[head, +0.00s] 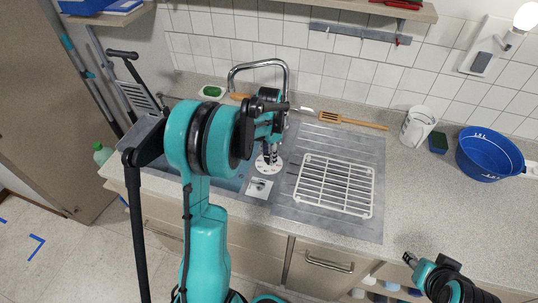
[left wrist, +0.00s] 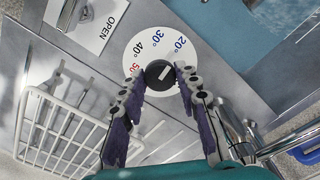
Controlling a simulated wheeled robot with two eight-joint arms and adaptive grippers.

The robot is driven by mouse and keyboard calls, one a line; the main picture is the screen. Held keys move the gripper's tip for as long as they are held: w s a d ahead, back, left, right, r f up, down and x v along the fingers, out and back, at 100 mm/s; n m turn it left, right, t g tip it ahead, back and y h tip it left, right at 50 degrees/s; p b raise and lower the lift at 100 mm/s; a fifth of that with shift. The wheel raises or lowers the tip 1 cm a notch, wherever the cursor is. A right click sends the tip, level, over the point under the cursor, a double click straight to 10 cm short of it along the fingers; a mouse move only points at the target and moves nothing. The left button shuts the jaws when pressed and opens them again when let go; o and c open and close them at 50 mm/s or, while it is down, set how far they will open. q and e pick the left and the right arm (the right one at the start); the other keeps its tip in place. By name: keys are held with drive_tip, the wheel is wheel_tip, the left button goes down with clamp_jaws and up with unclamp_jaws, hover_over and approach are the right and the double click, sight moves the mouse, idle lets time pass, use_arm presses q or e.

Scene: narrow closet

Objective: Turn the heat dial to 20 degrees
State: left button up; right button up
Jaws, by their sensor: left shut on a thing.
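The heat dial is a white disc (head: 266,168) set in the grey counter between the sink and the drainer. In the left wrist view the disc (left wrist: 150,48) shows 20°, 30°, 40° and a red 50° around a black knob (left wrist: 154,82). The knob bears a short slanted white mark; I cannot tell which end is the pointer. My left gripper (left wrist: 160,80) reaches down from above, its two fingers shut on opposite sides of the knob; it also shows in the head view (head: 269,152). My right gripper (head: 409,259) is at the lower right, away from the dial; its jaw state is unclear.
An OPEN label plate (head: 259,187) lies beside the dial. A white wire rack (head: 335,184) lies on the drainer to the right. A chrome tap (head: 258,64) rises behind. A blue tub (head: 490,154) and white container (head: 417,126) stand right. Counter at the right front is clear.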

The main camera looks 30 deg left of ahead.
use_arm(q)
drive_tip(key=shift+m, duration=0.6)
drive_tip(key=o, duration=1.2)
drive_tip(key=shift+c, duration=0.2)
wheel_tip(320, 180, up, 12)
